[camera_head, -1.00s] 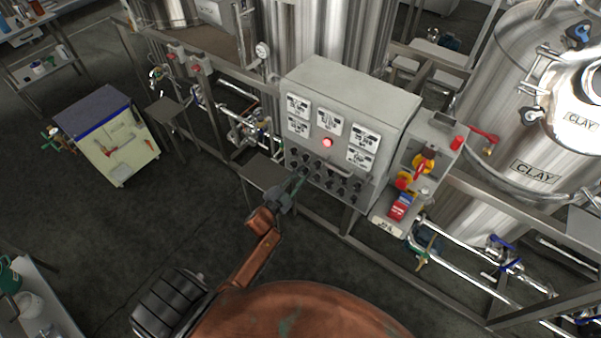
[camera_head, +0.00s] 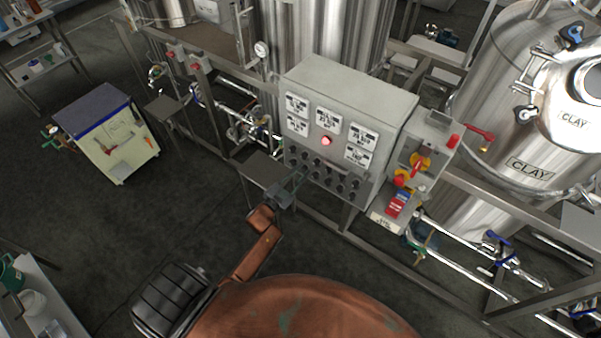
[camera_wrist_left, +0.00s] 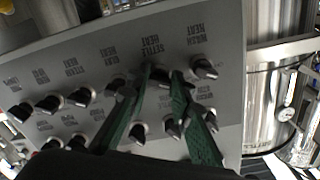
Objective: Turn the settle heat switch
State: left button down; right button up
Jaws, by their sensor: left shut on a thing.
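The settle heat switch (camera_wrist_left: 162,76) is a small dark knob with a light pointer, below its "SETTLE HEAT" label in the left wrist view, on a grey panel with rows of similar knobs. My left gripper (camera_wrist_left: 163,69) has its two green fingers on either side of this knob and is shut on it. In the head view my left gripper (camera_head: 296,181) reaches the lower left of the control box (camera_head: 350,88); the knob between its fingers is too small to make out there. My right gripper is not in view.
The wash heat knob (camera_wrist_left: 204,69) and clay heat knob (camera_wrist_left: 117,86) sit close on either side. A red lamp (camera_head: 327,141) shows above the knobs. A side box with a yellow-and-red switch (camera_head: 417,166) stands to the right. A small shelf (camera_head: 262,169) is just left.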

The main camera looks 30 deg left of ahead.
pick_arm(q)
jog(key=c, duration=2)
grip_release()
jog(key=shift+f, duration=0.15)
jog(key=s, duration=0.8)
jog(key=s+a, duration=0.1)
jog(key=s, duration=0.3)
